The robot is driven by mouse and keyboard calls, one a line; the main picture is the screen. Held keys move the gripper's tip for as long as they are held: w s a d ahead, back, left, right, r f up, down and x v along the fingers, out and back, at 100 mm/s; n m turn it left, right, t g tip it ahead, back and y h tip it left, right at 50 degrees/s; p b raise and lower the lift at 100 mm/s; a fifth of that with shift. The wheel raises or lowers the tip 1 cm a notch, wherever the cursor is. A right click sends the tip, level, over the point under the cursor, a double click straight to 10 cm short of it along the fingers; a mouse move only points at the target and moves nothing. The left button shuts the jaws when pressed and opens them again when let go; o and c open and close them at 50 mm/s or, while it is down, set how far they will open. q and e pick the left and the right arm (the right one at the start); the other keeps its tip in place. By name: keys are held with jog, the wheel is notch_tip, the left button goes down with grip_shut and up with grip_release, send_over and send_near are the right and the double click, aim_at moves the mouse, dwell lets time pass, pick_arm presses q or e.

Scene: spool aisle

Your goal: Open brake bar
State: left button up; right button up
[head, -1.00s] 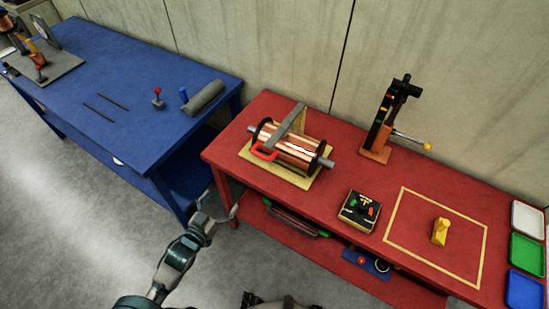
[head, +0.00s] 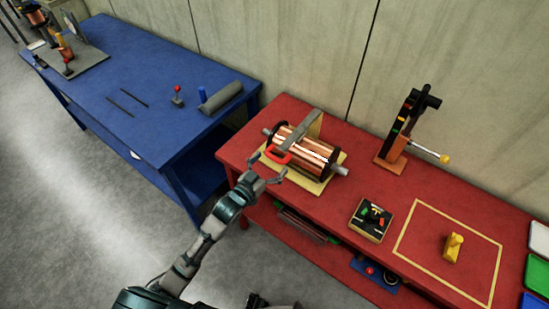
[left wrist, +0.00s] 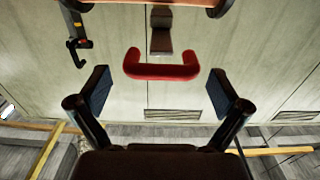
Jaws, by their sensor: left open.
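The brake bar (head: 301,131) is a grey bar lying over a copper-wound spool (head: 303,146) on the red bench. Its red handle (head: 277,154) is on the spool's near left side. My left gripper (head: 270,167) is close in front of the handle, jaws apart. In the left wrist view the red handle (left wrist: 162,70) is a U shape just beyond the gap between the open fingers (left wrist: 158,92), roughly centred. The fingers do not appear to touch it. The grey bar (left wrist: 161,35) shows behind the handle. My right gripper is not in view.
Right of the spool on the red bench (head: 340,196) are a button box (head: 370,219), a black stand with a yellow-tipped lever (head: 408,128) and a yellow block (head: 453,247) inside a yellow outline. A blue table (head: 150,70) stands at left. The wall is behind.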

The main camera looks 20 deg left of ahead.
pick_arm(q)
jog(key=shift+x, duration=1.2)
jog(key=shift+a, duration=0.1)
jog(key=shift+s, duration=0.1)
jog(key=c, duration=1.4)
jog(key=shift+r, duration=0.15)
